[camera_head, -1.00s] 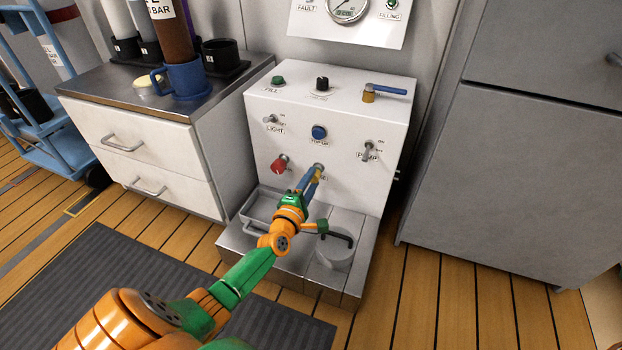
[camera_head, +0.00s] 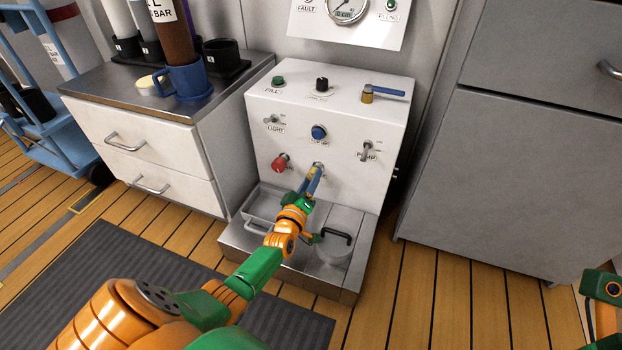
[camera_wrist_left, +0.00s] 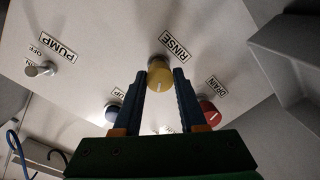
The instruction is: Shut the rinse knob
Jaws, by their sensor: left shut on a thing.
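The rinse knob (camera_wrist_left: 160,76) is a round yellow knob with a white pointer line, beside the RINSE label (camera_wrist_left: 175,47) in the left wrist view. My left gripper (camera_head: 316,172) reaches the lower middle of the white panel (camera_head: 340,140) in the head view. Its two blue fingers (camera_wrist_left: 160,88) are on either side of the knob in the wrist view, shut on it. In the head view the fingers mostly hide the knob. My right gripper is not in view; only part of the right arm shows at the lower right edge.
The red drain knob (camera_head: 280,162) is just left of my gripper. The blue top-up button (camera_head: 319,132) is above, and the pump switch (camera_head: 367,150) is to the right. A metal tray ledge (camera_head: 290,262) with a handled cup (camera_head: 333,250) juts out below.

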